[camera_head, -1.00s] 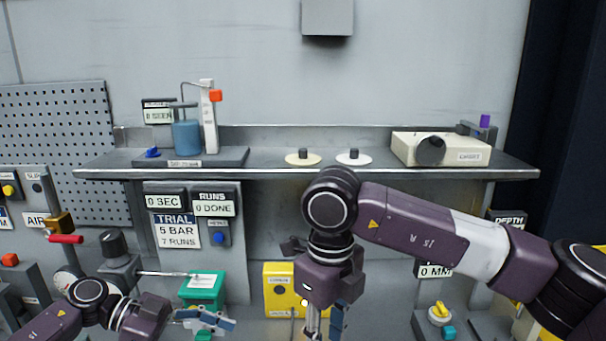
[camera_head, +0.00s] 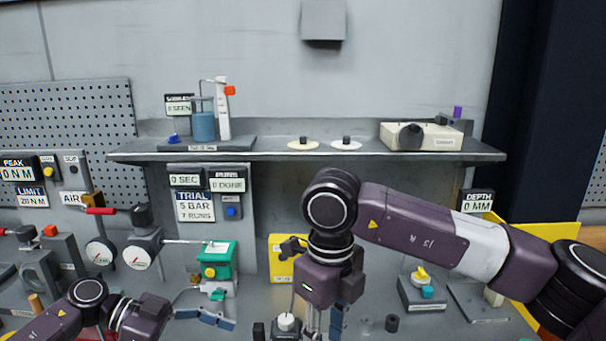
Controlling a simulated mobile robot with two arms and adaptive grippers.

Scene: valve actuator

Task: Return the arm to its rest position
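My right arm comes in from the right. Its gripper (camera_head: 318,322) hangs pointing down over the front of the bench; its fingertips run off the bottom edge, so what lies between them is hidden. My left arm comes in from the lower left. Its gripper (camera_head: 205,318) points right, with its blue-grey fingers low in front of the green valve actuator (camera_head: 218,262). The finger gap of the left gripper is too small to judge. The actuator has a yellow knob and stands apart behind the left gripper.
A grey shelf (camera_head: 290,156) spans the back with a blue cylinder (camera_head: 203,126), two discs and a beige box (camera_head: 420,137). Gauges (camera_head: 142,252) stand at left. A yellow panel (camera_head: 283,258) is behind my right gripper. A yellow-knobbed block (camera_head: 421,290) is at right.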

